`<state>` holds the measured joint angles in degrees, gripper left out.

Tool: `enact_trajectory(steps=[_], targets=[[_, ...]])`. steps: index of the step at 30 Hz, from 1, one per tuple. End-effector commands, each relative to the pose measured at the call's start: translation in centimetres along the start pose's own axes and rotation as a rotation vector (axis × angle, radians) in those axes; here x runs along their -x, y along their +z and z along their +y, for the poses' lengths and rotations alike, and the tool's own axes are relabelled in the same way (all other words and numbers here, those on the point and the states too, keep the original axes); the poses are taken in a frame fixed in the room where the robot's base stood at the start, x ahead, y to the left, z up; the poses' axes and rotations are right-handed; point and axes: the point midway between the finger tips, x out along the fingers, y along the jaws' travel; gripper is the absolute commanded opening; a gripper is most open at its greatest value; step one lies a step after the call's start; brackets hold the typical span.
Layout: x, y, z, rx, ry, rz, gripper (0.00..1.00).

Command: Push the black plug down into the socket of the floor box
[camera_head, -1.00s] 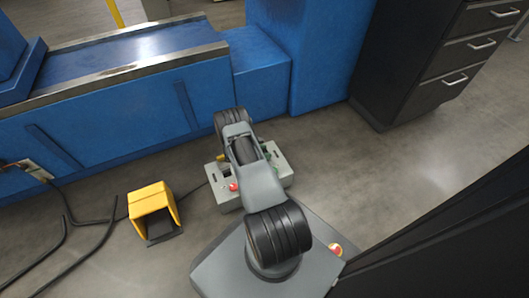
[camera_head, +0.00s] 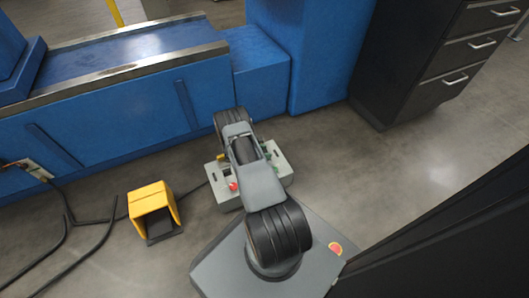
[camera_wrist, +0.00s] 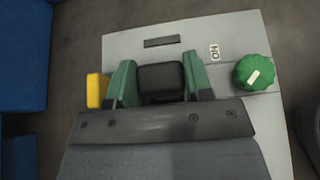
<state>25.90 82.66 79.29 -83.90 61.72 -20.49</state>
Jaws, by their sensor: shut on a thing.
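The grey floor box (camera_head: 281,170) stands on the floor at the middle of the head view, partly covered by my arm. Its top (camera_wrist: 120,48) also fills much of the wrist view. In the wrist view my gripper (camera_wrist: 160,84) has green fingers shut on the sides of the black plug (camera_wrist: 160,77). The plug is over the box's top face. The socket under it is hidden, and I cannot tell how deep the plug sits. In the head view my arm hides the plug and most of the gripper.
The box bears a green knob (camera_wrist: 252,72), a yellow part (camera_wrist: 95,90), a dark slot (camera_wrist: 162,42) and a red button (camera_head: 233,187). A yellow pedal housing (camera_head: 152,203) and black cables (camera_head: 82,258) lie left. A blue machine (camera_head: 110,125) stands behind.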

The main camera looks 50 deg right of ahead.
Motion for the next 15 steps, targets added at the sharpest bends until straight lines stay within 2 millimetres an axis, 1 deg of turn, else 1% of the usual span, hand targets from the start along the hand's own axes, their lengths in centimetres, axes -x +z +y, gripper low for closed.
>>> enact_trajectory(steps=[11,12,15], targets=[[-0.21,-0.37,0.03,0.000,0.000,0.000,0.19],[-0.22,-0.38,0.03,-0.001,0.000,0.000,0.47],[-0.21,-0.38,0.03,-0.001,0.000,0.000,0.57]])
